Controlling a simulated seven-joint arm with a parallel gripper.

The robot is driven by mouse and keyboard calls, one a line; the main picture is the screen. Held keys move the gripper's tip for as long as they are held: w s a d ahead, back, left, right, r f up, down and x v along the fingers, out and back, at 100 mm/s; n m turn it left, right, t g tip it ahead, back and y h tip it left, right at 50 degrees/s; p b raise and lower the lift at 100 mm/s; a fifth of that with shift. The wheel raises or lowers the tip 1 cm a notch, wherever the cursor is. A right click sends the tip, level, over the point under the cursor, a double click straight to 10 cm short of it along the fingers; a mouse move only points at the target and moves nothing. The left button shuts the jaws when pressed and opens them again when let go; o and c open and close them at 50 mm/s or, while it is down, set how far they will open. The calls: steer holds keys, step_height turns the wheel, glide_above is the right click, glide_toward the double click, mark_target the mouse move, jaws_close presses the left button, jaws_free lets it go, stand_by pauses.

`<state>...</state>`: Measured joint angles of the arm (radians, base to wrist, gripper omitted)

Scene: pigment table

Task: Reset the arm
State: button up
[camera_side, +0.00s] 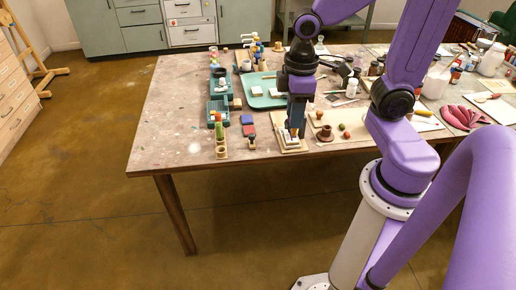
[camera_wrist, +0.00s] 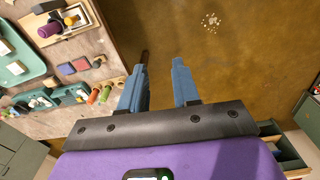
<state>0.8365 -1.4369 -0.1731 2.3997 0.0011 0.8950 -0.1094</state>
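My arm is purple and reaches over the work table (camera_side: 170,140). My gripper (camera_side: 294,130) points down above the table near its front edge, close to a small wooden tray (camera_side: 291,148) with pale pieces on it. The gripper partly hides that tray. In the wrist view, the two blue fingers of my gripper (camera_wrist: 162,65) stand apart. Only brown floor (camera_wrist: 230,60) and the table's edge region show between and beyond them. Nothing is seen held.
A teal tray (camera_side: 258,101) with white blocks lies behind my gripper. Blue and red blocks (camera_side: 249,130) and a wooden holder (camera_side: 221,152) sit to its left. A brown pot (camera_side: 325,134) stands to its right. Bottles and jars crowd the right side. The table's left end is mostly clear.

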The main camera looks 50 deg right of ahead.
steer(key=s+a+n, duration=0.3)
steer(key=s+n, duration=0.1)
steer(key=s, duration=0.6)
steer(key=shift+a, duration=0.2)
